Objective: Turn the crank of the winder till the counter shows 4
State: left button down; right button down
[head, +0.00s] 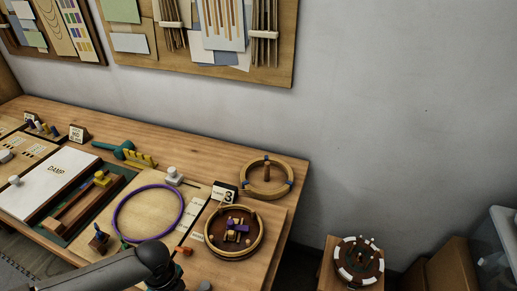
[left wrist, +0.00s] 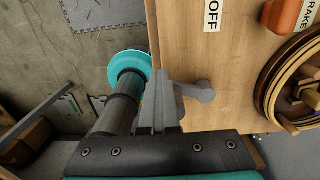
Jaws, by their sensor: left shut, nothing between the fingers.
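The winder (head: 234,232) is a round wooden ring with purple and pale pieces inside, at the front right of the bench. Part of its rim shows in the left wrist view (left wrist: 266,88). A small counter (head: 228,196) behind it appears to read 3. A grey crank with a rounded knob (left wrist: 204,92) shows in the left wrist view, near the bench edge. My left gripper (left wrist: 166,78) is shut and empty, close beside the crank on its left; I cannot tell whether they touch. In the head view my left arm hides its fingers. My right gripper is out of view.
An orange brake piece (left wrist: 286,14) and an OFF label (left wrist: 212,14) lie beyond the crank. A purple hoop (head: 118,222) lies left of the winder. Another wooden ring (head: 266,192) stands behind it. A low stand with a round rack (head: 358,262) is at right.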

pick_arm(q)
jog(key=shift+w+a, duration=0.2)
jog(key=shift+w, duration=0.25)
jog(key=shift+w+a+r+b, duration=0.1)
jog(key=shift+w+a+b, duration=0.15)
jog(key=shift+w, duration=0.25)
jog(key=shift+w+a+b, duration=0.1)
jog(key=shift+w+b, duration=0.1)
jog(key=shift+w, duration=0.25)
jog(key=shift+w+a+b, duration=0.4)
jog(key=shift+w+a, duration=0.2)
jog(key=shift+w, duration=0.15)
jog(key=shift+r, duration=0.1)
jog(key=c, duration=0.6)
grip_release()
jog(key=shift+d, duration=0.1)
jog(key=shift+o, duration=0.2)
